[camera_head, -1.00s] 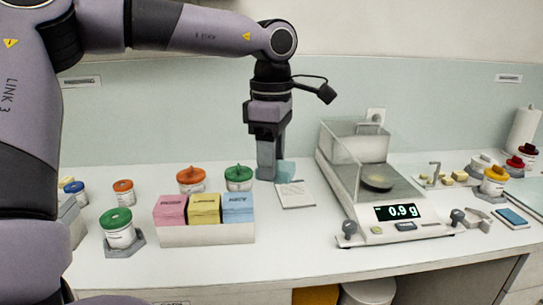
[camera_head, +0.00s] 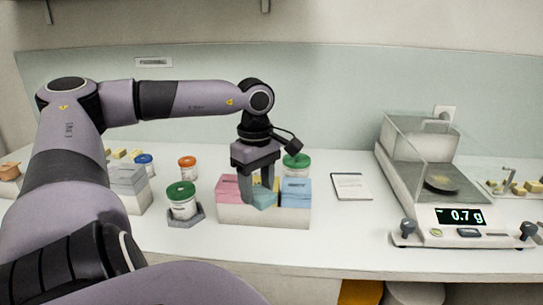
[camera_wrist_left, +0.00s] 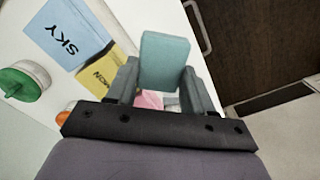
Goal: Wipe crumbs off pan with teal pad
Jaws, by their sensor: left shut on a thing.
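My left gripper (camera_head: 262,190) is shut on the teal pad (camera_head: 264,201), which hangs between its fingers over the front box of coloured packs. The pad also shows in the left wrist view (camera_wrist_left: 165,62), its free end sticking out past the fingertips. Whether the pad touches the packs I cannot tell. The round pan (camera_head: 442,184) sits inside the clear-walled balance (camera_head: 420,165) at the right, well apart from the pad. Something yellowish shows on it, too small to make out as crumbs. The display (camera_head: 458,216) reads 0.7 g. My right gripper is not in view.
The white box (camera_head: 262,218) holds pink (camera_head: 227,188), yellow and blue (camera_head: 296,191) packs; my gripper hides most of the yellow. Green-lidded jars (camera_head: 182,200) stand left and behind. A white card (camera_head: 350,186) lies on otherwise clear counter between box and balance.

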